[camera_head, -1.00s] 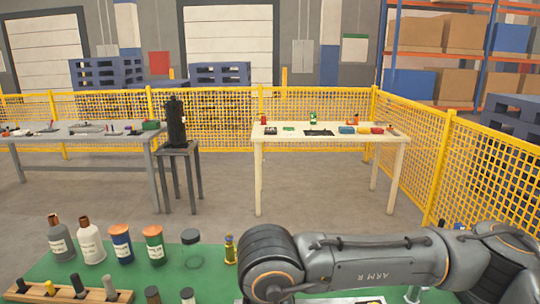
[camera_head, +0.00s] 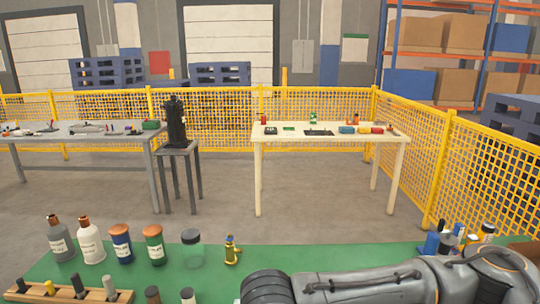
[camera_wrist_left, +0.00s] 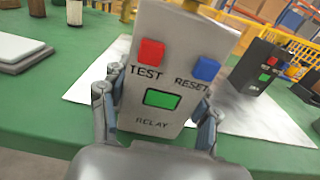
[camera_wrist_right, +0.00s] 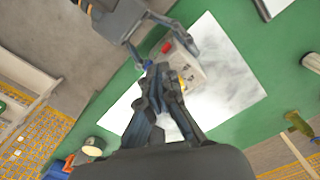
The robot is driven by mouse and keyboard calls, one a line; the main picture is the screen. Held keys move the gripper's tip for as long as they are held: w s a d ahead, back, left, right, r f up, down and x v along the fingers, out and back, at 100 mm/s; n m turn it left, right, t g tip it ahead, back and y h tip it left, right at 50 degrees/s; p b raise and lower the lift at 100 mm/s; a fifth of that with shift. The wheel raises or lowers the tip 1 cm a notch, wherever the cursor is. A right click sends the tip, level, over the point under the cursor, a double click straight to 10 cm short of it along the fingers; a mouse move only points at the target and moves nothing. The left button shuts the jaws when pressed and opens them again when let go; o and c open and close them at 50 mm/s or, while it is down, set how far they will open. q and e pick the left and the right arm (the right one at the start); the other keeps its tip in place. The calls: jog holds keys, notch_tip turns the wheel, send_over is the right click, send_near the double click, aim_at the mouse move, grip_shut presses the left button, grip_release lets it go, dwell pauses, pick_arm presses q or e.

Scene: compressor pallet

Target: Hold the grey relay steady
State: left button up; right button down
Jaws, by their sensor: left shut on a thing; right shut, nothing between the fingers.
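The grey relay (camera_wrist_left: 165,30), marked RELAY, has a red TEST button (camera_wrist_left: 151,51), a blue RESET button (camera_wrist_left: 206,68) and a green rectangle (camera_wrist_left: 161,99). My left gripper (camera_wrist_left: 158,105) is shut on it, one finger on each side. In the right wrist view the relay (camera_wrist_right: 191,68) is over a white sheet, with my left gripper (camera_wrist_right: 163,46) around it. My right gripper (camera_wrist_right: 160,78) is shut and empty, its tips close to the relay near the blue button; I cannot tell whether they touch. The head view shows neither the relay nor the fingertips.
The white sheet (camera_wrist_right: 228,92) lies on the green bench top (camera_head: 205,258). A dark device (camera_wrist_left: 258,66) with coloured buttons stands to the right in the left wrist view. Bottles, jars and a wooden rack (camera_head: 70,294) occupy the bench's left. Small items (camera_head: 455,240) cluster at its right.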

jog(key=shift+w, duration=0.2)
dwell(0.3)
jog(key=shift+w+a, duration=0.1)
jog(key=shift+a, duration=0.25)
jog(key=shift+w+a, duration=0.15)
jog(key=shift+a, duration=0.05)
jog(key=shift+w+a, duration=0.25)
jog(key=shift+a, duration=0.05)
jog(key=shift+w, duration=0.1)
dwell(0.4)
jog(key=shift+s+a, duration=0.25)
jog(key=shift+a, duration=0.1)
notch_tip(320, 180, up, 6)
dwell(0.4)
